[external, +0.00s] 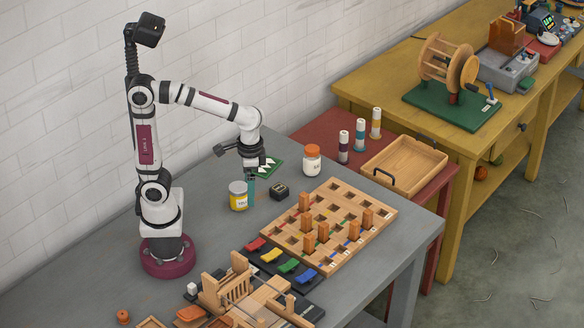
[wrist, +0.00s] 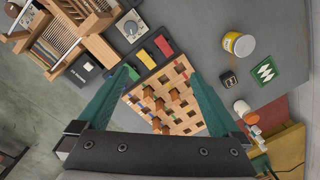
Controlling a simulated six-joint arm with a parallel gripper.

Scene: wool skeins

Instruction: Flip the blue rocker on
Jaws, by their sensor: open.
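The blue rocker (external: 304,277) is the nearest in a row of coloured rockers on a dark strip at the front of the grey table. In the wrist view I cannot make it out; my left finger covers that end of the row. My gripper (external: 250,196) has teal fingers and points down beside the yellow-labelled jar, well behind the rocker row. In the wrist view my gripper (wrist: 161,73) has its fingers wide apart with nothing held between them. Whether the blue rocker is tipped on or off is too small to tell.
Red (external: 256,244), yellow (external: 271,255) and green (external: 289,266) rockers share the strip. A wooden peg board (external: 372,232) with upright pegs lies right of it, a wooden loom (external: 222,289) left. The jar (external: 238,196) and a small black box (external: 279,191) stand near my gripper.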

